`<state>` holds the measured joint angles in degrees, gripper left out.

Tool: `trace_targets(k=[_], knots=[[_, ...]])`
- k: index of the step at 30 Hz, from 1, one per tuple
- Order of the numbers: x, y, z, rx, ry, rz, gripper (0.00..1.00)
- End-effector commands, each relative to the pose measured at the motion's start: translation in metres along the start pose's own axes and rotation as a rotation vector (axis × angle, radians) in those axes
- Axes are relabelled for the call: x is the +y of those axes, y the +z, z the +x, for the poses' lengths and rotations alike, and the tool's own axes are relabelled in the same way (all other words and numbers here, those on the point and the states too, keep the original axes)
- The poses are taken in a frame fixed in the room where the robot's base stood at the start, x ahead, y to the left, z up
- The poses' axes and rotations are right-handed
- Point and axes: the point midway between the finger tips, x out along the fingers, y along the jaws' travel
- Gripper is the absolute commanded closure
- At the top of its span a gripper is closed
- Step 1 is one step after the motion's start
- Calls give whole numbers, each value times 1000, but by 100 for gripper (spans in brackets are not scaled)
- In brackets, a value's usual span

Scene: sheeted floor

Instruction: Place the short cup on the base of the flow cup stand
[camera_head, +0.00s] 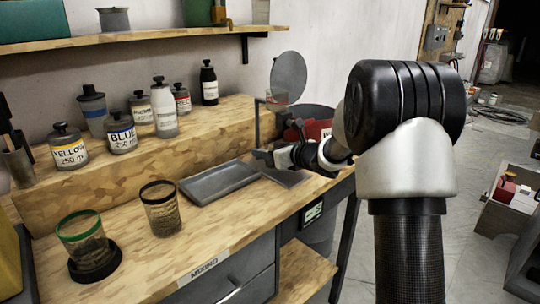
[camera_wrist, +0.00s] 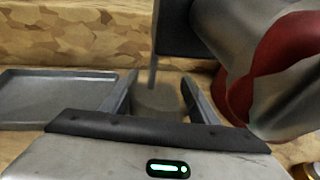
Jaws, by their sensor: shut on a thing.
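My gripper (camera_head: 262,156) reaches low over the bench's right end, at the flow cup stand. In the wrist view its two fingers (camera_wrist: 158,98) are apart around a faint grey, see-through shape, which I take to be the short cup (camera_wrist: 157,103). Its outline is hard to make out, and I cannot tell whether it touches the base. The stand shows a round grey disc (camera_head: 289,76) high up, an upright and a flat grey base plate (camera_head: 290,178) partly hidden by my gripper. In the wrist view a dark block (camera_wrist: 178,30) and thin rod stand just beyond the fingers.
A red and grey vessel (camera_wrist: 275,75) stands close right of my gripper. A grey tray (camera_head: 220,182) lies to the left. A dark-rimmed glass (camera_head: 160,212) and a green-rimmed glass (camera_head: 84,238) stand further left. Labelled bottles (camera_head: 163,108) line the raised ledge behind.

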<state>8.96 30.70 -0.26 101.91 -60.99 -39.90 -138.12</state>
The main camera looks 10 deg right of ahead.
Motion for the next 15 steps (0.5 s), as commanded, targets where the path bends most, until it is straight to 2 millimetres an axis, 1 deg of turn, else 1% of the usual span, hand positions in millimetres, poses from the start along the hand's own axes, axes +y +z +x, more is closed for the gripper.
trace_targets(k=[1, 2, 9, 13, 14, 15], knots=[[0, -9, 2, 0, -1, 2, 70], [0, -10, 3, -1, -1, 1, 70], [0, -9, 3, -2, -1, -1, 70], [0, -14, 4, -1, -1, -1, 70], [0, -12, 3, -1, -1, -1, 40], [0, -12, 3, -1, -1, -1, 33]])
